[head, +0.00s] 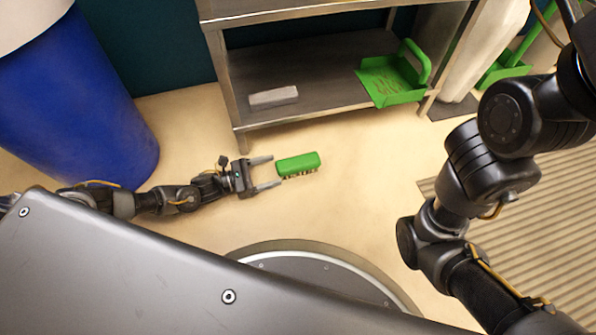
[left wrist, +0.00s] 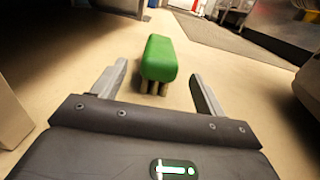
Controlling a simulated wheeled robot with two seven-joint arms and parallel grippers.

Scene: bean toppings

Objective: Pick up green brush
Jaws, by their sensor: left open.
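The green brush (head: 298,164) lies on the beige floor in front of the metal shelf, with its bristles downward. In the left wrist view the green brush (left wrist: 159,60) stands end-on, between and just beyond the fingertips. My left gripper (head: 267,173) is open and empty at the brush's left end, with its fingers pointing toward it. In the left wrist view my left gripper (left wrist: 158,82) has one finger on each side of the brush's near end, with gaps visible. My right arm shows at the right, but its gripper is out of view.
A metal shelf unit (head: 300,116) stands behind the brush. A green dustpan (head: 393,82) and a grey block (head: 273,97) rest on its lower shelf. A blue barrel (head: 75,105) stands at the left. A ribbed mat (head: 540,225) lies at the right. Floor around the brush is clear.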

